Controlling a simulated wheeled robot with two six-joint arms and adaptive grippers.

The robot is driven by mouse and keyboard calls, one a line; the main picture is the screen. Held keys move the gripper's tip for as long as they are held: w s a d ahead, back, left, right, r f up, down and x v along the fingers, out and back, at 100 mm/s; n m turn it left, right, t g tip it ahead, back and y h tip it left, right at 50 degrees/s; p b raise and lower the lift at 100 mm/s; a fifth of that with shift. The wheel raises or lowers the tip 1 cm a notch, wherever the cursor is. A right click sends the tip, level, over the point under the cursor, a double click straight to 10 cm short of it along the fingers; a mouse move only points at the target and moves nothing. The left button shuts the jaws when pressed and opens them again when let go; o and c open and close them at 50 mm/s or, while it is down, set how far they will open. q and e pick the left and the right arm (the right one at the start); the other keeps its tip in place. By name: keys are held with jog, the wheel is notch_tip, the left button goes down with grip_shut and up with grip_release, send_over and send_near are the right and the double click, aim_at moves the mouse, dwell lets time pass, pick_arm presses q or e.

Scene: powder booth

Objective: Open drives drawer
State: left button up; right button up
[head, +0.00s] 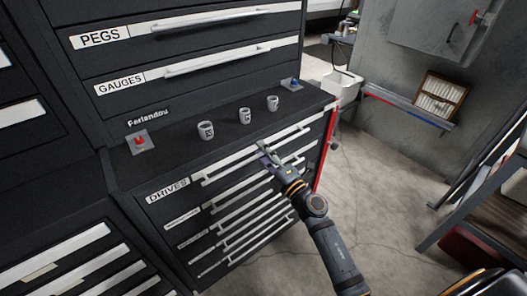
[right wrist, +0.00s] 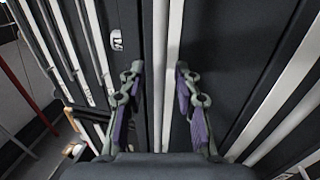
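The drives drawer (head: 168,190) is the top drawer of the black cabinet's lower part, with a white "DRIVES" label at its left end. It looks shut. Its long pale handle (head: 230,169) runs along the front. My right gripper (head: 266,153) is at about the middle of this handle. In the right wrist view, my right gripper (right wrist: 160,72) has its two fingers apart, with a pale bar (right wrist: 160,35) running between them. I cannot tell whether the fingers touch it. My left gripper is not in view.
Several mugs, among them one at the right (head: 273,103), stand on the ledge above the drawer. A red knob (head: 139,140) and a blue knob (head: 294,84) sit there too. More drawers are below. Concrete floor (head: 385,190) is open to the right.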

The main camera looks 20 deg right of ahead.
jog(key=shift+c, duration=0.4)
grip_shut()
jog(key=shift+f, duration=0.1)
